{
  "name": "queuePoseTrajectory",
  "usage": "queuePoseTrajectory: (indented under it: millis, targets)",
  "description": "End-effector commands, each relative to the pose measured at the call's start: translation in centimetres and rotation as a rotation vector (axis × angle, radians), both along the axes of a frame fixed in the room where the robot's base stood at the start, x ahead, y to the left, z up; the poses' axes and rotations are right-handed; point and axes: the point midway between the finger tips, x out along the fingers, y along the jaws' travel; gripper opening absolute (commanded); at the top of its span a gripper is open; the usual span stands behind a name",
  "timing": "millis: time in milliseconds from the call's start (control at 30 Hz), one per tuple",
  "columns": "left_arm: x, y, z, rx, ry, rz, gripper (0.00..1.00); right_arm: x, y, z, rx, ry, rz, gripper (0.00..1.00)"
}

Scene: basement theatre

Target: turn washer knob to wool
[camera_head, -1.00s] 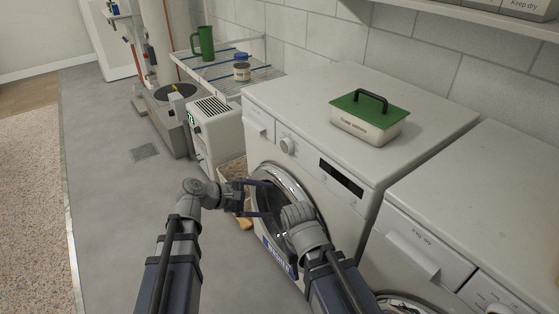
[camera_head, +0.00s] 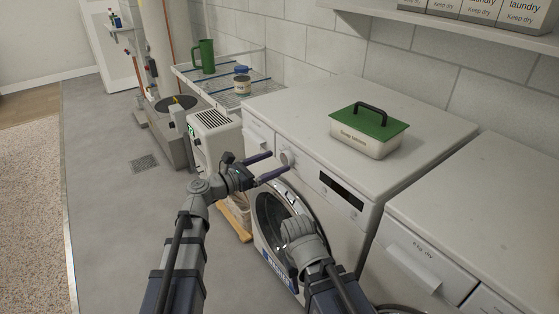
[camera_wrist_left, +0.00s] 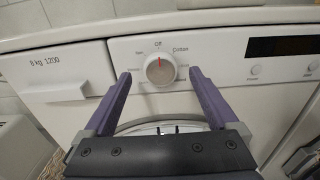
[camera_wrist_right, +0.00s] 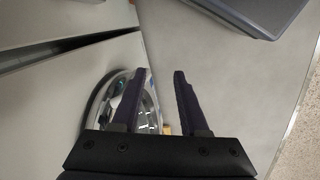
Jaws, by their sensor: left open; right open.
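The washer (camera_head: 262,112) is white with a round door on its front. Its white knob (camera_head: 286,158) sits on the upper front panel. In the left wrist view the knob (camera_wrist_left: 160,70) shows a red mark pointing up toward "Off", with "Cotton" to its upper right and smaller labels at left and right. My left gripper (camera_head: 280,165) is open; its fingers lie on either side of the knob in that view, apart from it. My right gripper (camera_wrist_right: 152,78) is open and empty, low in front of the round door (camera_head: 268,205). In the head view my right arm hides its fingers.
A tin with a green lid (camera_head: 369,122) stands on the washer. A second white machine (camera_head: 480,190) is at the right. The floor at left is clear.

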Motion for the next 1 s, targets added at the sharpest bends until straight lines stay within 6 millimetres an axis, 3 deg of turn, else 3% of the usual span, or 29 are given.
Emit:
queuePoseTrajectory:
  millis: [233,567,1000]
  targets:
    - [1.5,-2.0,0.0,0.001,0.000,-0.001,0.93,0.0,0.0,0.0,0.000,0.000,0.000,0.44]
    - [1.6,-2.2,0.0,0.001,0.000,0.000,0.93,0.0,0.0,0.0,0.000,0.000,0.000,0.44]
    - [1.5,-2.2,0.0,0.001,0.000,0.000,0.45,0.0,0.0,0.0,0.000,0.000,0.000,0.44]
